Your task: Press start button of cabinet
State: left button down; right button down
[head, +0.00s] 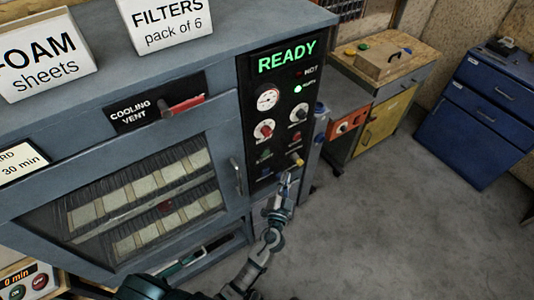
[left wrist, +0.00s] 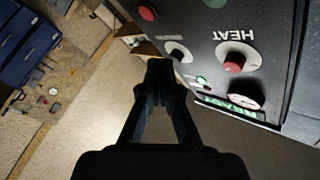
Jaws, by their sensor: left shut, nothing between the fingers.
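The grey cabinet (head: 165,75) has a black control panel (head: 278,120) on its right side with a lit green READY sign (head: 287,57). Low on the panel are a green button (head: 264,155), a yellow knob or button (head: 296,159) and a blue button (head: 264,173); their labels are too small to read. The green button (left wrist: 215,3) and a red button (left wrist: 147,12) also show in the left wrist view. My left gripper (head: 287,182) is shut and empty, just below the panel's lower buttons; contact cannot be told. It also shows in the left wrist view (left wrist: 160,68). My right gripper is not in view.
A handle (head: 237,176) stands out from the cabinet door left of the panel. A red vent slider (head: 183,105) is higher up. Signs stand on the cabinet top. A wooden-topped bench (head: 390,58) and blue drawers (head: 485,110) stand behind right. Floor at right is clear.

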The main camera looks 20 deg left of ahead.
aim_at(266, 153)
pick_arm(q)
jog(key=shift+w, duration=0.1)
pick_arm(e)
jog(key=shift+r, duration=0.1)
